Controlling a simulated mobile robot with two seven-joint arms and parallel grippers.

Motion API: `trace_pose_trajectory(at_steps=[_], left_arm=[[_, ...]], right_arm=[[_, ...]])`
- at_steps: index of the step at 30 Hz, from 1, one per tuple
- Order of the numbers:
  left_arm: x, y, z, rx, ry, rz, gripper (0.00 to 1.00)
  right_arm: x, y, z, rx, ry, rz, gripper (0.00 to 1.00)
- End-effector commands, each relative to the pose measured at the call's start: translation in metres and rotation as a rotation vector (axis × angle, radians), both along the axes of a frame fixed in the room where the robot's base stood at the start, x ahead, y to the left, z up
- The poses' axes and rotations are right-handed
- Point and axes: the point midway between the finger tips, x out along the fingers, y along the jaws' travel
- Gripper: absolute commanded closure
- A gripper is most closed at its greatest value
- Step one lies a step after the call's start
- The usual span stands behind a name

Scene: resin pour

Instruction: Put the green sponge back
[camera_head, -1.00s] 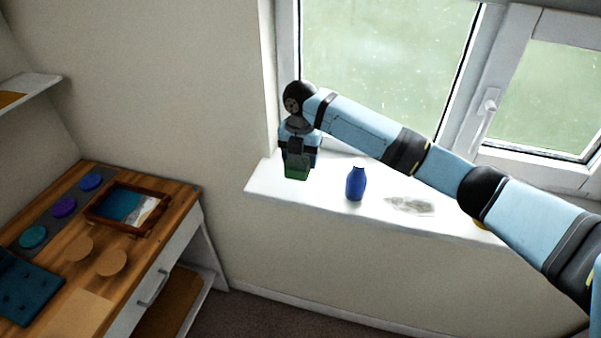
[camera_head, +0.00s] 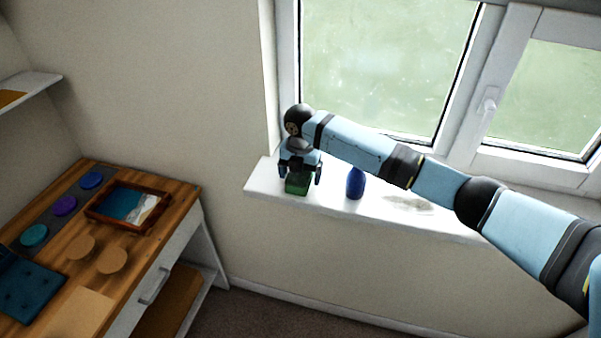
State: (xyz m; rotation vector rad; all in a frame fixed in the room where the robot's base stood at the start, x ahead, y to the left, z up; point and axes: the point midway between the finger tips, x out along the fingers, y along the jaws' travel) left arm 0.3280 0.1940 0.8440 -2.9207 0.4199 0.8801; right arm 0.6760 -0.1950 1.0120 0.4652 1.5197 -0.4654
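The green sponge (camera_head: 297,186) is at the left end of the white windowsill (camera_head: 262,188), close to its front edge. My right gripper (camera_head: 300,175) is directly over it, pointing down, with its fingers apart on either side of the sponge. A narrow gap seems to show between fingers and sponge. The gripper hides the sponge's upper part. My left gripper is not in view.
A blue bottle (camera_head: 355,184) stands on the sill right of the sponge, its top behind my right arm. A smudge (camera_head: 408,203) lies further right. The wooden cabinet (camera_head: 185,192) at left holds a framed tray (camera_head: 95,213), coloured discs and round coasters.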

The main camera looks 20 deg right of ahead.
Motion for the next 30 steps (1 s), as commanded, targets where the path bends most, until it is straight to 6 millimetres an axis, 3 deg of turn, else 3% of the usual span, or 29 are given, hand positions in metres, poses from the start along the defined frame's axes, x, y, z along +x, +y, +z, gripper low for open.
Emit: trace_pose_trajectory(at_steps=[7, 11, 24, 30], left_arm=[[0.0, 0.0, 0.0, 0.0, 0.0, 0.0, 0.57], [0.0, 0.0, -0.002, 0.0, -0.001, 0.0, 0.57], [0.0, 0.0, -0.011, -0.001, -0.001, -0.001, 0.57], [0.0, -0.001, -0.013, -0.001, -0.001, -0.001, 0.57]], right_arm=[[0.0, 0.0, 0.001, 0.0, 0.0, 0.0, 0.14], [0.001, 0.0, 0.012, 0.001, -0.002, 0.001, 0.14], [0.001, 0.0, 0.099, 0.001, -0.002, 0.0, 0.14], [0.0, 0.0, 0.119, 0.001, -0.001, 0.0, 0.14]])
